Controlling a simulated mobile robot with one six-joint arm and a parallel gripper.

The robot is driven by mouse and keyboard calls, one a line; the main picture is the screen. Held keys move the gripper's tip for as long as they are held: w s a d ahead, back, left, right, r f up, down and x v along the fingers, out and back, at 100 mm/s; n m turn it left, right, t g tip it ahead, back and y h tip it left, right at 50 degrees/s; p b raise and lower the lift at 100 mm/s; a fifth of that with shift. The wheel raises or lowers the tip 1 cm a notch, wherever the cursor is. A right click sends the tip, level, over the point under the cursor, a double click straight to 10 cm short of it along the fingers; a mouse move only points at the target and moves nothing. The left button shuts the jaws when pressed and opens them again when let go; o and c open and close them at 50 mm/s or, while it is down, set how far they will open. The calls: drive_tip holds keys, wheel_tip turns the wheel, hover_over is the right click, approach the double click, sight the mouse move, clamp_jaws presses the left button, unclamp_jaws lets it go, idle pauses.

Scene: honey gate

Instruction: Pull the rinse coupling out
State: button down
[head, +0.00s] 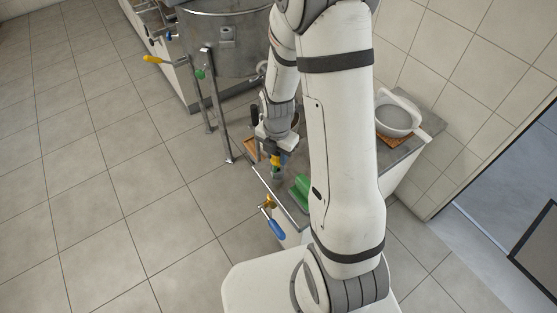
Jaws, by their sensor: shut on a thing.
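My gripper (277,143) points down over the grey counter, left of my upright white arm link. It is shut on a small dark piece with a yellow band, which I take to be the rinse coupling (276,161). A short grey part (278,175) shows just below the coupling. I cannot tell whether the coupling is still seated in it or apart from it. The coupling is small in this view and its top is hidden by the jaws.
A green block (301,189) stands close right of the coupling. A blue-handled valve (273,226) juts out at the counter front. A steel tank (225,45) with upright pipes stands behind left. A white strainer bowl (393,118) sits at right. The floor at left is clear.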

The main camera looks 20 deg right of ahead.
drive_tip(key=shift+r+p, duration=2.35)
drive_tip(key=shift+r, duration=1.2)
